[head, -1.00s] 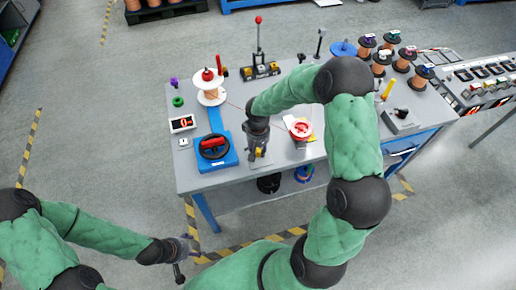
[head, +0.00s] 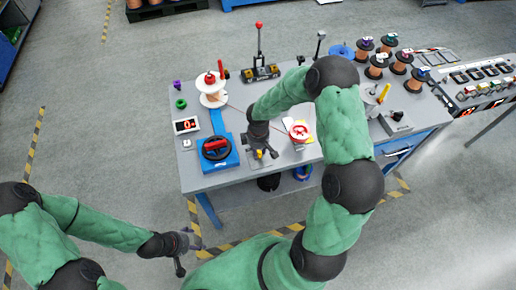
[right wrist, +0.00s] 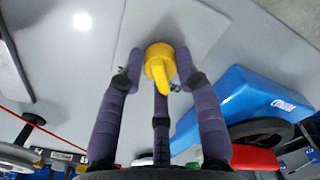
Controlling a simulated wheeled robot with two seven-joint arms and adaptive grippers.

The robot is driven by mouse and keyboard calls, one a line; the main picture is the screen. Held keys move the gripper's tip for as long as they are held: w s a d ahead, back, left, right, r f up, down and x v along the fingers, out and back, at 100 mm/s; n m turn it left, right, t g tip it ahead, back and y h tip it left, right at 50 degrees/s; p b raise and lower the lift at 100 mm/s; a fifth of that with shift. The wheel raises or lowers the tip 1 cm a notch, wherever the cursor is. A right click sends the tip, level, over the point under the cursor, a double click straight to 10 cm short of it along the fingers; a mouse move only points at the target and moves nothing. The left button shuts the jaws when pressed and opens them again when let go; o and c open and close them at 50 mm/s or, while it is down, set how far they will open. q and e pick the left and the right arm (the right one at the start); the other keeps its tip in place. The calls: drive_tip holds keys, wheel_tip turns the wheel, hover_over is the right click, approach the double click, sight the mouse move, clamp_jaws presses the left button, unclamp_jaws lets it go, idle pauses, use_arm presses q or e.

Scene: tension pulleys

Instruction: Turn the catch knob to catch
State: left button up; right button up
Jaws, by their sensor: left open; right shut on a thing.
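The yellow catch knob (right wrist: 158,66) sits on a light grey plate in the right wrist view, its pointer bar aimed toward the bottom of the picture. My right gripper (right wrist: 158,72) has its purple fingers closed around it, one on each side and one below. In the head view, the right gripper (head: 262,157) is low over the table's front part, and only a little of the yellow knob shows beside its fingers. My left gripper (head: 187,243) is open and empty, in front of the table and away from it. Any catch marking is too small to read.
A blue unit with a black wheel and red handle (head: 216,149) stands left of the right gripper. A white dish with a red part (head: 299,131) is close on its right. The table's front edge is near.

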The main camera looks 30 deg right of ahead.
sight(259, 152)
drive_tip(key=shift+o, duration=0.3)
drive_tip(key=shift+s+a+f+n+p, duration=0.1)
drive_tip(key=shift+s+n+p, duration=0.15)
drive_tip(key=shift+n, duration=0.3)
drive_tip(key=shift+s+f+n+p, duration=0.15)
drive_tip(key=shift+n+p, duration=0.1)
drive_tip(key=shift+n, duration=0.3)
drive_tip(key=shift+o, duration=0.2)
drive_tip(key=shift+s+n, duration=0.1)
drive_tip(key=shift+n, duration=0.2)
drive_tip(key=o, duration=1)
drive_tip(key=shift+c, duration=0.2)
drive_tip(key=shift+r, duration=0.15)
drive_tip(key=shift+w+r, duration=0.15)
drive_tip(key=shift+w, duration=0.05)
wheel_tip(259, 152, up, 12)
